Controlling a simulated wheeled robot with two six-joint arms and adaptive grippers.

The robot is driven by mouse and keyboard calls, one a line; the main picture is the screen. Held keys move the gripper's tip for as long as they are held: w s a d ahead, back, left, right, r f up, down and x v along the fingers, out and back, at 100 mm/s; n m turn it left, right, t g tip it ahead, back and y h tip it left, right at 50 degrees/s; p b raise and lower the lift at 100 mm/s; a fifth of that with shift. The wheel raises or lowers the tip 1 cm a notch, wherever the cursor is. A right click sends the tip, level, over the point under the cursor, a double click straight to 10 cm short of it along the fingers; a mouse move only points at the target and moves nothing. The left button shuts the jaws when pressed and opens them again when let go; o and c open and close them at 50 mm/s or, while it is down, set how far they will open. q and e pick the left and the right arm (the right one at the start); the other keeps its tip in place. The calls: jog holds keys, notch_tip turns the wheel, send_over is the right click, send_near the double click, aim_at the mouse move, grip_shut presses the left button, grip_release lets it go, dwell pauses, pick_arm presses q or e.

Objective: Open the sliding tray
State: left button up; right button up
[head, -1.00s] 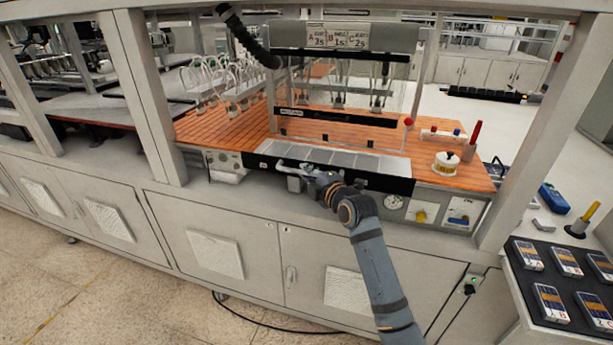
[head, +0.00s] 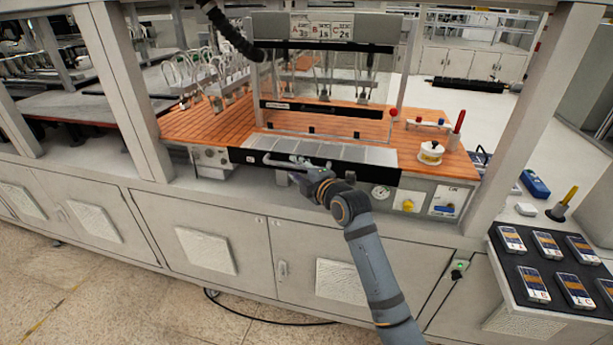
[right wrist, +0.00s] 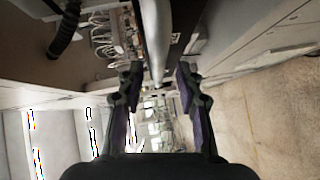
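The sliding tray shows in the head view as a row of pale panels (head: 340,151) behind a long black front (head: 375,175), at the front edge of the orange deck. The black front looks in line with the bench front. A pale bar handle (head: 283,161) runs along its left half. My right gripper (head: 298,170) is at this handle. In the right wrist view the handle (right wrist: 157,40) lies between the two spread fingers (right wrist: 160,88), with room on both sides. The gripper is open. Contact with the handle cannot be told. My left gripper is not in view.
A clear guard panel (head: 325,85) stands over the deck. A red-knobbed post (head: 393,113), a white round pot (head: 431,152) and a yellow knob (head: 408,205) are to the right. Grey posts (head: 122,85) frame the bench. A dark tray of packs (head: 550,268) is at lower right.

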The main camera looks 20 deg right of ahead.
jog(key=v, duration=1)
jog(key=shift+s, duration=0.2)
jog(key=shift+a+r, duration=0.1)
